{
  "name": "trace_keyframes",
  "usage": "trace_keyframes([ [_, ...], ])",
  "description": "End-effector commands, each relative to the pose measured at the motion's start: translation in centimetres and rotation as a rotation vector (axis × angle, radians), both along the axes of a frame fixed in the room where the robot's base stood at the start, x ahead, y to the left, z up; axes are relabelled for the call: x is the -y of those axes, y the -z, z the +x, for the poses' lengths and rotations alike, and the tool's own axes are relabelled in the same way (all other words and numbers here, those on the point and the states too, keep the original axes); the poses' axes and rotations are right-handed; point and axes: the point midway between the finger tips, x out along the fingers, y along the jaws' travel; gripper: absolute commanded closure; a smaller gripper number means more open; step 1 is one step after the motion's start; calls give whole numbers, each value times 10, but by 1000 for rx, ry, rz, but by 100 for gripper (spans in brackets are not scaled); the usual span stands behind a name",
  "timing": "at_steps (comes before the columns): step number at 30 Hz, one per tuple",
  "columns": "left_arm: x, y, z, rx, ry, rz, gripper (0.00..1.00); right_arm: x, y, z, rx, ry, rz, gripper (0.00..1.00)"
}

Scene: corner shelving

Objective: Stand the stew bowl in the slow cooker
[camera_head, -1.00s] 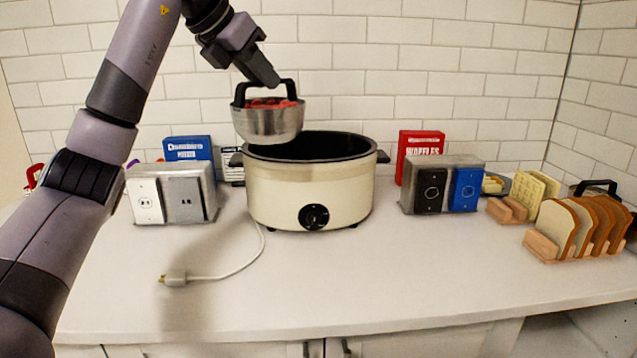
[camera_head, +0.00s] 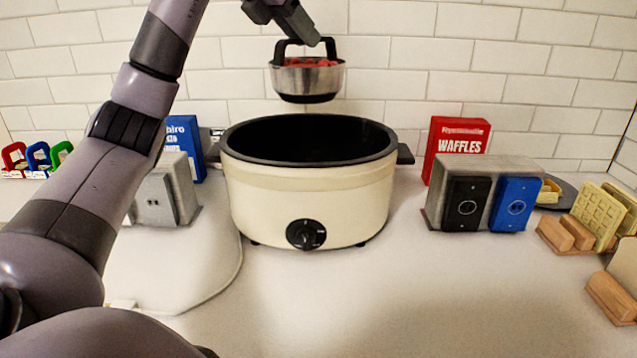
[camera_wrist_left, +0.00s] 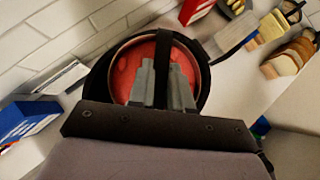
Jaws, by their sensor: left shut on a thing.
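The stew bowl (camera_head: 307,81) is a steel bowl with a dark base, a black arched handle and red stew inside. My left gripper (camera_head: 319,38) is shut on its handle and holds it upright above the back of the slow cooker, clear of it. In the left wrist view the red stew (camera_wrist_left: 131,68) shows under the handle, between and around my fingers (camera_wrist_left: 160,82). The slow cooker (camera_head: 305,198) is cream with a black rim and a dark, open inside; its knob faces me. My right gripper is not in view.
A blue box (camera_head: 184,146) and a steel outlet block (camera_head: 170,190) stand left of the cooker. Waffles (camera_head: 603,215) stand farther right. A tiled wall is behind; the front counter is mostly clear.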

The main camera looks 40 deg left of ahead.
Motion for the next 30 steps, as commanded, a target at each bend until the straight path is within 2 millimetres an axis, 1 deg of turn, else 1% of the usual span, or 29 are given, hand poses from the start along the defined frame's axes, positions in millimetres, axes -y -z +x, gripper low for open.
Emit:
trace_keyframes([
  [2, 0, -2, 0, 6, 1, -1, 100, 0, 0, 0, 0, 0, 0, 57],
  [4, 0, 1, 0, 5, 0, 0, 100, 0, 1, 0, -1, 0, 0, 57],
  [7, 0, 13, 0, 3, 0, 0, 100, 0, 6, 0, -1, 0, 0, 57],
  [15, -1, 71, -1, 1, -1, 1, 100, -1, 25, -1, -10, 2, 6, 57],
  [24, 0, 132, -1, 1, -1, 1, 100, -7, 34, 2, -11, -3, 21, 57],
  [27, 0, 147, -1, 2, -1, 1, 100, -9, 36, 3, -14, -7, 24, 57],
  [30, 0, 156, -1, 5, -1, 0, 100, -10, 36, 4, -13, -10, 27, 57],
])
